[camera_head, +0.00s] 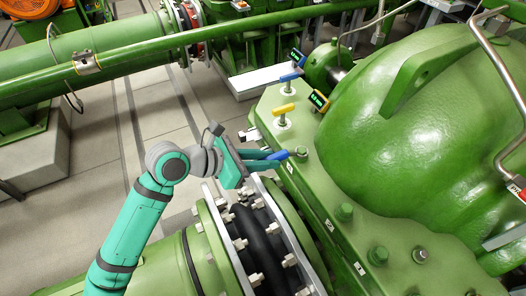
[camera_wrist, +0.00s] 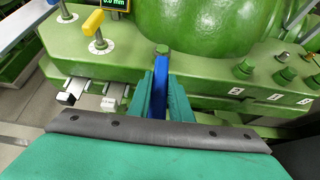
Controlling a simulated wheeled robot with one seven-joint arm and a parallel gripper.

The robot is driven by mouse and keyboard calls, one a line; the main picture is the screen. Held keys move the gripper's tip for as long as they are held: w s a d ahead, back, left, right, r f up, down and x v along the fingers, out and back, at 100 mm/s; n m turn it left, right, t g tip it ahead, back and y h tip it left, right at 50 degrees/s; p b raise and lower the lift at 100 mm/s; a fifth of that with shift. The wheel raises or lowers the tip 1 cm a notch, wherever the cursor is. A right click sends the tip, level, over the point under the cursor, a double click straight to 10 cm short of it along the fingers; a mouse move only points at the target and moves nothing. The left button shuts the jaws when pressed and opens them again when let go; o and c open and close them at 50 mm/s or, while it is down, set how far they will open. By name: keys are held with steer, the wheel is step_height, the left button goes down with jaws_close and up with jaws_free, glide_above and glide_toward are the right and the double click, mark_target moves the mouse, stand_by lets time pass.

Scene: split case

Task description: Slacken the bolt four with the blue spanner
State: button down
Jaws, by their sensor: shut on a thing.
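My gripper (camera_head: 270,156) is shut on the blue spanner (camera_head: 280,155), which reaches out from between the teal fingers toward the casing flange. In the wrist view my gripper (camera_wrist: 163,95) holds the blue spanner (camera_wrist: 160,73) pointing straight ahead. Its far end meets a green bolt (camera_wrist: 162,49) on the flange top; the same bolt shows in the head view (camera_head: 301,151). I cannot tell whether the spanner's jaw is seated around this bolt. Number plates (camera_wrist: 236,91) run along the flange side to the right; their digits are too small to read surely.
A yellow-handled tool (camera_head: 284,108) stands on the flange near a small display (camera_head: 318,100). A blue-handled tool (camera_head: 290,77) stands farther back. More green bolts (camera_head: 344,212) line the flange. The domed casing (camera_head: 430,120) rises close behind, and a bolted coupling (camera_head: 255,235) lies below my gripper.

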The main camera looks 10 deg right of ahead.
steer(key=shift+s+d, duration=0.1)
steer(key=shift+d, duration=0.05)
steer(key=shift+r, duration=1)
steer(key=w+d+m+g+y, duration=0.1)
steer(key=w+m+g+y, duration=0.1)
steer(key=w+m+g, duration=0.9)
steer(key=shift+w+d+m+g, duration=0.25)
steer(key=shift+d+m+g, duration=0.05)
steer(key=shift+m+g, duration=0.2)
steer(key=shift+f, duration=0.95)
stand_by(3.8)
